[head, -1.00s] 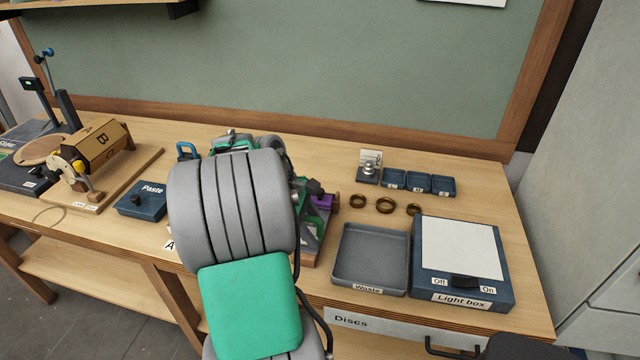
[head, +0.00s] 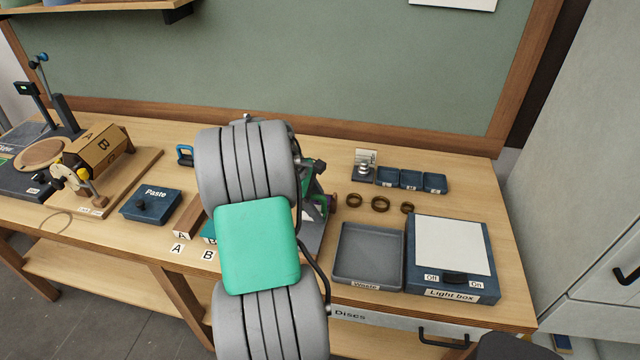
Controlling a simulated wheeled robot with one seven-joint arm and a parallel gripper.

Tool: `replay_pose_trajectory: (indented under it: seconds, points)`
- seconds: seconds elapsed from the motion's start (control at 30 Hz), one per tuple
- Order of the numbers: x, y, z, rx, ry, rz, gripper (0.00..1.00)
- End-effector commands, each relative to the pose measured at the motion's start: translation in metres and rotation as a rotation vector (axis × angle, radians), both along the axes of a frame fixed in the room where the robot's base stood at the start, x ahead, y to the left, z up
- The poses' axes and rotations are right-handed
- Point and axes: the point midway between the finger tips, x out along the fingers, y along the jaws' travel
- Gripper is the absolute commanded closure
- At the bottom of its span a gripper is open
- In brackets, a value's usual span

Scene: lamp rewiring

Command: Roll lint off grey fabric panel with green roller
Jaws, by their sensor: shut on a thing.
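I cannot make out a grey fabric panel or a green roller for certain. My own arm, grey with a green cover, stands in front of the middle of the bench and hides much of it. My gripper is hidden behind the arm, so its fingers and anything in them do not show. Just right of the arm a partly covered device with green, dark and purple parts (head: 318,190) stands on the bench. I cannot tell what it is.
A Waste tray (head: 369,285) and a light box (head: 450,292) lie at right. Several brown rings (head: 380,205) and small blue trays (head: 411,180) lie behind.

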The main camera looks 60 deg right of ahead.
Motion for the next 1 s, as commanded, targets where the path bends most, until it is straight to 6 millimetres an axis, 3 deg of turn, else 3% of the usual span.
replay_pose_trajectory:
  seconds: [0.03, 0.53, 1.0]
  points:
    - [0.001, 0.0, 0.01, -0.002, -0.001, 0.001, 0.95]
    - [0.007, 0.003, 0.047, -0.002, -0.002, 0.015, 0.95]
    - [0.009, 0.004, 0.052, -0.002, -0.001, 0.019, 0.95]
